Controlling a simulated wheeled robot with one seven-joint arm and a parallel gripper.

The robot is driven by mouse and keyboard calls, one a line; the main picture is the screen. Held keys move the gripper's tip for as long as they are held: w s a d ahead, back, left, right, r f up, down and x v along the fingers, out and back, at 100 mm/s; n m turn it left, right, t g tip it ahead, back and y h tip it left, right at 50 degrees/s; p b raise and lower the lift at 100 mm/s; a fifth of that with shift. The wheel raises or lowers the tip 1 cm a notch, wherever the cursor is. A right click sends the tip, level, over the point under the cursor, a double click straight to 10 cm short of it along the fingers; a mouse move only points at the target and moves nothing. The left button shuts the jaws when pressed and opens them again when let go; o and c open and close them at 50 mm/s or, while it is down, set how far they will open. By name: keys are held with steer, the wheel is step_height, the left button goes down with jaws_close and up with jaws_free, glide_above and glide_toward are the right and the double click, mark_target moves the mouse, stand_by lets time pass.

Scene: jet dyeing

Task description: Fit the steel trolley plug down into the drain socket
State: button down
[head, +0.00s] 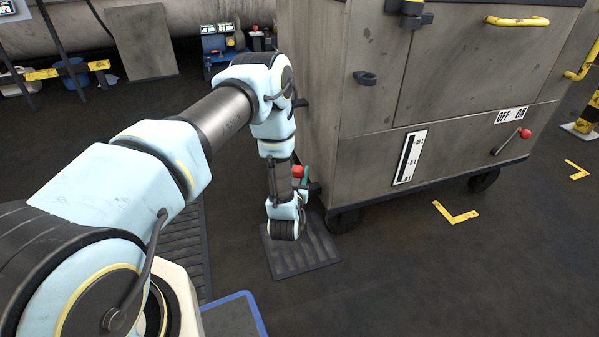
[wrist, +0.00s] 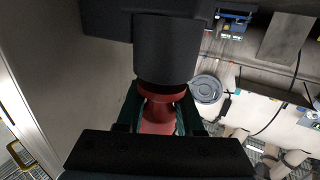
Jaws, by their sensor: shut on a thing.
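My gripper (wrist: 160,112) is shut on a red waisted piece (wrist: 158,127) with a wide red collar, between its dark green fingers. A dark cylinder (wrist: 167,50) meets the collar and joins a dark block above; whether the red piece is seated in it or only in line with it, I cannot tell. In the head view my gripper (head: 303,184) is low beside the lower left corner of the grey steel trolley (head: 350,150), with a red round end (head: 298,171) showing. I cannot make out a separate steel plug or an open drain socket.
A ribbed dark mat (head: 300,258) lies below my gripper. The trolley's black wheel (head: 345,219) is close on the right. A blue-edged platform (head: 235,315) is in front. Dark floor is clear at the lower right, with yellow corner marks (head: 456,214).

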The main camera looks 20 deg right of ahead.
steer(key=shift+c, duration=2.3)
jaws_free()
steer(key=p+v, duration=0.2)
steer(key=v, duration=0.8)
steer(key=shift+s+a+p, duration=0.25)
steer(key=shift+s+p, duration=0.05)
steer(key=shift+s, duration=0.05)
